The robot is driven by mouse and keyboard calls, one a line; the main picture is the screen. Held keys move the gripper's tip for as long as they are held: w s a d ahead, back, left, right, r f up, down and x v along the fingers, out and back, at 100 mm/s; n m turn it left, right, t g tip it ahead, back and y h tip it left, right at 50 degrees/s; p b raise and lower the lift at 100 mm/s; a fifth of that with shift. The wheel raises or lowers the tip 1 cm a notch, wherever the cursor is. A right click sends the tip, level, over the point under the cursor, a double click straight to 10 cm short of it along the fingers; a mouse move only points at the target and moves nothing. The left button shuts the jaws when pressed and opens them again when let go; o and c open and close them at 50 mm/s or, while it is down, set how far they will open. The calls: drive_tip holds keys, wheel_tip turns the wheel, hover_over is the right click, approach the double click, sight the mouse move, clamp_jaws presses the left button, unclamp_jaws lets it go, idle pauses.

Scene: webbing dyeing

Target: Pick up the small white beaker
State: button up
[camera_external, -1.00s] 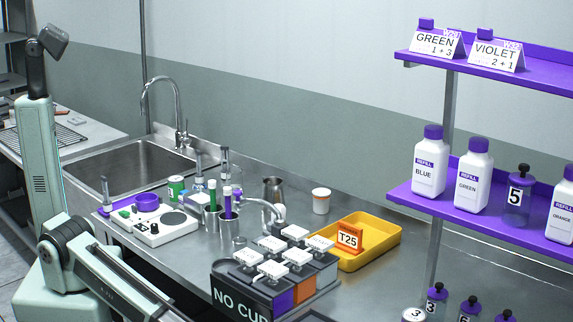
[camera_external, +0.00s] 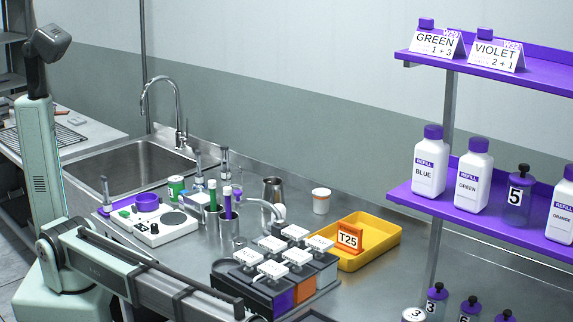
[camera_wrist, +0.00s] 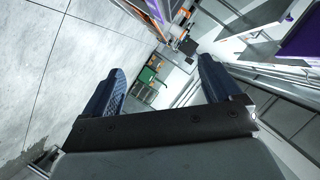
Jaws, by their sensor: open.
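A small white cup-shaped vessel with an orange-red band (camera_external: 321,201) stands upright on the steel counter, behind the yellow tray; it is the only thing here that looks like the white beaker. In the wrist view, my gripper (camera_wrist: 161,66) is open, with two dark blue padded fingers spread apart and nothing between them. It points at the floor and the lower side of furniture, and no beaker shows there. In the external view, my gripper is out of the picture, with my arm low along the counter's front.
A yellow tray (camera_external: 346,263) with an orange T25 sign is in front of the white vessel. A metal pitcher (camera_external: 273,192) stands to its left. A purple shelf (camera_external: 465,223) with bottles overhangs the right.

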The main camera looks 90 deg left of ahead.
drive_tip(key=w+a+r+t+y, duration=0.1)
drive_tip(key=w+a+r+y, duration=0.25)
drive_tip(key=a, duration=0.55)
drive_tip(key=w+a+r+t+y, duration=0.2)
drive_tip(key=w+a+r, duration=0.15)
drive_tip(key=a, duration=0.55)
drive_tip(key=w+a+r+t+y, duration=0.1)
drive_tip(key=w+a+r+y, duration=0.2)
drive_tip(key=a, duration=0.5)
drive_tip(key=w+a+n+g+y, duration=0.3)
drive_tip(key=a+n, duration=0.5)
drive_tip(key=a, duration=0.7)
drive_tip(key=w+a+n+g+y, duration=0.25)
drive_tip(key=a+n, duration=0.55)
drive_tip(key=a, duration=0.7)
drive_tip(key=n+g+h, duration=0.8)
drive_tip(key=n+g, duration=0.3)
drive_tip(key=n, duration=2.1)
hover_over(322, 194)
drive_tip(key=d, duration=0.2)
drive_tip(key=shift+s+d+f, duration=0.1)
drive_tip(key=shift+f, duration=3.3)
drive_tip(key=shift+s+d+f, duration=0.1)
drive_tip(key=shift+f, duration=3.3)
drive_tip(key=c, duration=1)
drive_tip(key=shift+o, duration=0.2)
